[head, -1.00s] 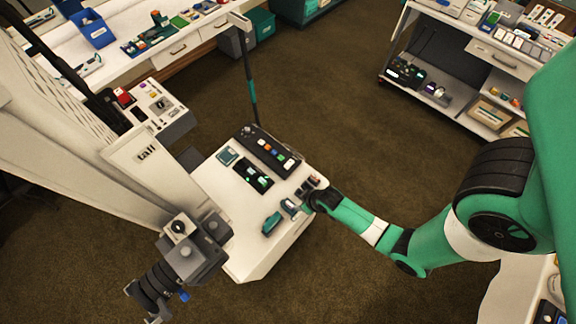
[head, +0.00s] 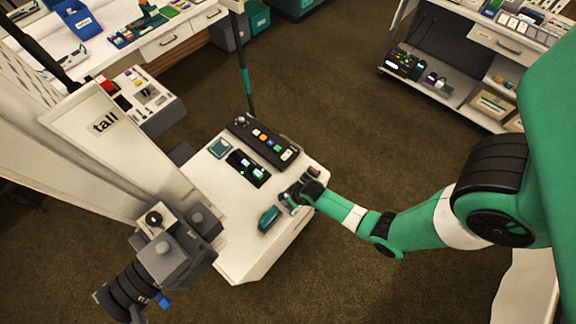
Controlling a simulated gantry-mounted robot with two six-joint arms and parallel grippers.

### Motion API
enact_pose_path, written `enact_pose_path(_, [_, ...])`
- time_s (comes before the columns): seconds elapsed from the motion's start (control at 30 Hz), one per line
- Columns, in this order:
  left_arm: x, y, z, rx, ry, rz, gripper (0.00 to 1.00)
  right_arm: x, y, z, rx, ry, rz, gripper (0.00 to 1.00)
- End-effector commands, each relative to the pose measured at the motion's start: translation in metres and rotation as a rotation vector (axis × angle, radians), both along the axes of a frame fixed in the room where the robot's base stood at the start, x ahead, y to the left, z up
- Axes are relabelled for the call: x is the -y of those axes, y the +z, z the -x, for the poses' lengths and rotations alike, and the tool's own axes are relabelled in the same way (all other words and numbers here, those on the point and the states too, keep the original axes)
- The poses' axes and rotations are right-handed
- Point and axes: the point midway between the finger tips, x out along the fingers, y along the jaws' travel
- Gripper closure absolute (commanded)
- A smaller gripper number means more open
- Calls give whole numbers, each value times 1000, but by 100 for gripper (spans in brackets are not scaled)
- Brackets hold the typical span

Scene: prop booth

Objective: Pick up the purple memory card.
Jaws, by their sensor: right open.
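I cannot make out a purple memory card for certain in the head view; it may be too small or hidden by my right gripper. My right gripper (head: 290,198) is open, low over the right side of the white table (head: 235,245). A teal block (head: 268,218) lies just left of and below the gripper, and a small brownish item (head: 314,172) sits behind it near the table's right edge. What lies directly under the fingers is hidden. My left gripper is not in view.
A black panel with coloured buttons (head: 262,138), a black strip with lit teal parts (head: 248,168) and a teal square (head: 219,148) lie on the table. A grey device (head: 172,255) stands at its left. A dark pole (head: 244,75) rises behind it.

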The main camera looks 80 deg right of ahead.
Motion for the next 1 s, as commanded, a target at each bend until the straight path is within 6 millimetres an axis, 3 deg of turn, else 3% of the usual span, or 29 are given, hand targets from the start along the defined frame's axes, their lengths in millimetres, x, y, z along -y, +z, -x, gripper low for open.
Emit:
enact_pose_path(0.13, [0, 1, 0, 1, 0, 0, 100, 0, 1, 0, 0, 0, 0, 50])
enact_pose_path(0.4, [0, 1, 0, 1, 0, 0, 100, 0, 1, 0, 0, 0, 0, 98])
enact_pose_path(0.83, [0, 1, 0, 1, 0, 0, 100, 0, 2, 0, 0, 0, 0, 100])
enact_pose_path(1.0, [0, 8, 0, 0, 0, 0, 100, 0, 12, 0, 1, 0, 0, 100])
